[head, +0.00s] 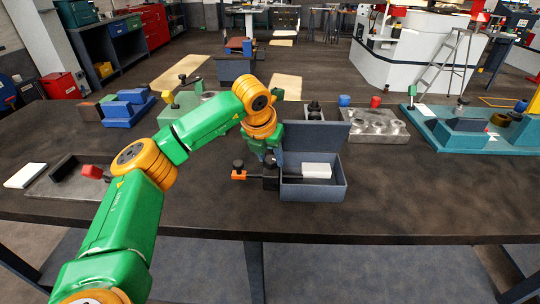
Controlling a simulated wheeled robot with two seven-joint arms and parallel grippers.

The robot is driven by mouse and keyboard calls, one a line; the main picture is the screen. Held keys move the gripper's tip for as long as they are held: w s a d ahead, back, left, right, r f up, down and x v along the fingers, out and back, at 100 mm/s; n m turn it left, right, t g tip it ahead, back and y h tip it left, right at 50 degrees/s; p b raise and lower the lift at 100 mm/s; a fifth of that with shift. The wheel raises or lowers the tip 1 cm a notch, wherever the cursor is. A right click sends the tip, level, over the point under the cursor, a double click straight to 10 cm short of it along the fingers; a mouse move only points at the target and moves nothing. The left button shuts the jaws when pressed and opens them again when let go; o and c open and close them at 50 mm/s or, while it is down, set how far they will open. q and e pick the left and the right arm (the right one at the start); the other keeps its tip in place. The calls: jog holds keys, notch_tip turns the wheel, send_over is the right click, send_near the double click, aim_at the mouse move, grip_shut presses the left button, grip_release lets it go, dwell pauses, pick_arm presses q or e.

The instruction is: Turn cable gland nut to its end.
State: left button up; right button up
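A grey-blue open-topped box (314,192) stands near the front edge of the dark workbench, with a white block (316,170) inside. At the box's left wall is a small dark part, where the cable gland nut seems to sit; I cannot make out the nut itself. A thin dark cable runs from there left to an orange block (238,175) with a black knob on top. My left gripper (269,172) points down at the dark part, just left of the box. Its fingers are dark and small, and blend with it, so their opening is hidden. My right gripper is not in view.
Behind the box stand a grey panel (312,136) and a metal block with round holes (375,127). A teal fixture (470,130) is at the right, blue blocks (127,105) at the back left. A metal plate (72,181) lies at the left. The bench front right is clear.

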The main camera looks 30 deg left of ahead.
pick_arm(q)
grip_shut()
jog(key=shift+r+m, duration=0.1)
jog(key=shift+m, duration=0.2)
jog(key=m+p, duration=0.1)
jog(key=m, duration=0.1)
jog(key=m+h+p, duration=0.1)
jog(key=m, duration=0.1)
jog(key=shift+a+r+h, duration=0.1)
jog(key=shift+a+h, duration=0.05)
jog(key=shift+h, duration=0.15)
jog(key=shift+w+m+g+h+p, duration=0.15)
jog(key=shift+m+h+p, duration=0.2)
jog(key=shift+m+p, duration=0.45)
jog(key=shift+s+m+g+h+p, duration=0.15)
jog(key=shift+m+h+p, duration=0.3)
jog(key=shift+m, duration=0.45)
jog(key=shift+w, duration=0.1)
jog(key=o, duration=0.8)
grip_release()
jog(key=shift+f, duration=0.2)
